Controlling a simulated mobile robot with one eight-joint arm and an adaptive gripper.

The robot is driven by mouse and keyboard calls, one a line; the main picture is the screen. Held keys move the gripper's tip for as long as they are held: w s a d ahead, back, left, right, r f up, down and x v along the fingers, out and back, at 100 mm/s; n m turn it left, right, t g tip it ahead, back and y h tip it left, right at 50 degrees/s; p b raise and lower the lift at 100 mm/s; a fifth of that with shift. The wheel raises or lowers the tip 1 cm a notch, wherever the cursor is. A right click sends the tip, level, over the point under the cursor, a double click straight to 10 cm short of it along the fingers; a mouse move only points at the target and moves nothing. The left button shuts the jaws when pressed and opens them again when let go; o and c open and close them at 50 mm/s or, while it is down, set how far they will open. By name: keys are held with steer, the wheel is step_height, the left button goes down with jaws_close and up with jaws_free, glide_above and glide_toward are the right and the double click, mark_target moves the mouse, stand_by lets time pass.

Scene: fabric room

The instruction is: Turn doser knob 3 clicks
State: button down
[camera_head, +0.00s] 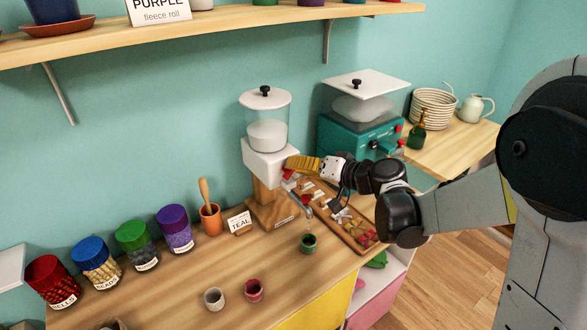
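The doser (268,160) stands on the counter near the wall. It has a clear lidded jar partly filled with white material, a white body and a wooden base. A small red part (287,175), perhaps the knob, shows at the right side of the white body, mostly hidden by my gripper. My gripper (290,168), with yellow fingers, reaches in from the right at the white body's side. Whether its fingers touch or hold the knob cannot be told. A small dark green cup (308,243) stands on the counter in front of the doser.
A wooden tray (359,244) of small pieces lies under my forearm. A teal machine (340,142) stands behind it. A TEAL card (239,223), a terracotta pot (210,218) and several lidded jars (131,240) stand left. Two small cups (214,299) (254,291) are in front.

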steer(key=shift+w+d+f+m+y+b, duration=0.1)
steer(key=shift+f+m+y+b, duration=0.15)
steer(key=shift+m+y+b, duration=0.7)
steer(key=shift+w+d+f+m+y+b, duration=0.1)
steer(key=shift+f+m+y+b, duration=0.2)
steer(key=shift+m, duration=1.2)
steer(key=shift+d+f+m+y+b, duration=0.15)
steer(key=shift+m+y+b, duration=0.45)
steer(key=shift+m, duration=0.65)
steer(key=shift+a, duration=0.1)
steer(key=c, duration=1.6)
jaws_free()
steer(key=shift+o, duration=0.2)
